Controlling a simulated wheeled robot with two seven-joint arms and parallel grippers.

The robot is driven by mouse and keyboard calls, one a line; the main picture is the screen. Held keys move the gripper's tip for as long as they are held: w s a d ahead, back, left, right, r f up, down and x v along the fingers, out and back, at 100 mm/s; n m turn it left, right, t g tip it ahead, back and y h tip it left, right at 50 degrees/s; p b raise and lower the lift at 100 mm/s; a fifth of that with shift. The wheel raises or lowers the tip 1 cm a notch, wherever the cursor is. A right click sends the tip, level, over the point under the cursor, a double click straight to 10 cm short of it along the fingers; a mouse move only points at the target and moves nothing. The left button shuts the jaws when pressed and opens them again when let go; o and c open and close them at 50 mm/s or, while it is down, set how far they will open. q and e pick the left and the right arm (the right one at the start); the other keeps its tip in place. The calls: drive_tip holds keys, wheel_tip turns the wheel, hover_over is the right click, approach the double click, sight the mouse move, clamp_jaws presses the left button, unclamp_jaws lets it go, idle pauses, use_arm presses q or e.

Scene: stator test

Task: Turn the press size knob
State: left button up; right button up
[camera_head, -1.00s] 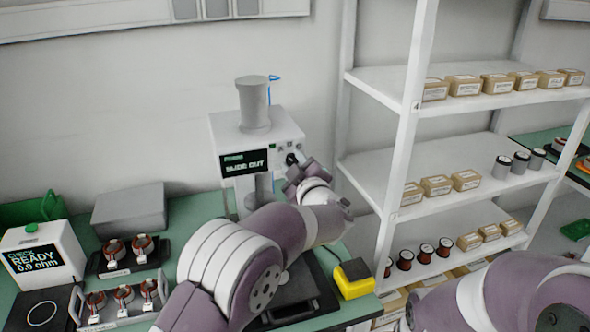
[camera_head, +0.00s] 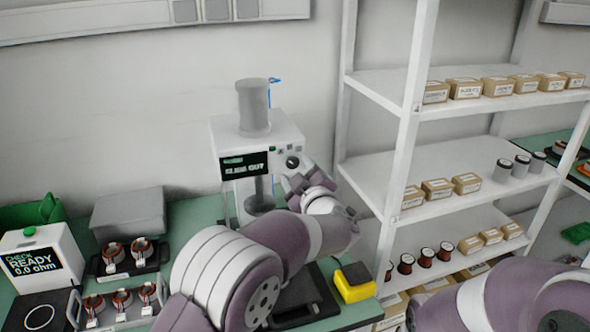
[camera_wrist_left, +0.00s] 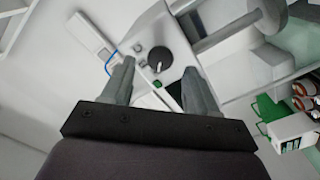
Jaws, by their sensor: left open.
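The white press (camera_head: 245,135) stands on the green bench against the wall, with a grey cylinder on top and a dark display (camera_head: 244,165) on its front. The display's lettering is blurred. The round black press size knob (camera_head: 292,162) is on the front face, right of the display. My left gripper (camera_head: 304,182) is just below the knob in the head view, apart from it. In the left wrist view, the knob (camera_wrist_left: 158,62) shows between the tips of my open left fingers (camera_wrist_left: 160,66), beyond them; nothing is between the jaws.
A white shelf rack (camera_head: 408,130) with boxes and spools stands close on the right. On the bench are a yellow-and-black block (camera_head: 354,282), stator trays (camera_head: 120,305), a grey box (camera_head: 128,213) and a tester (camera_head: 38,258). My right arm shows at lower right.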

use_arm(q)
drive_tip(key=b+v, duration=0.1)
drive_tip(key=v, duration=0.9)
drive_tip(key=shift+s, duration=0.25)
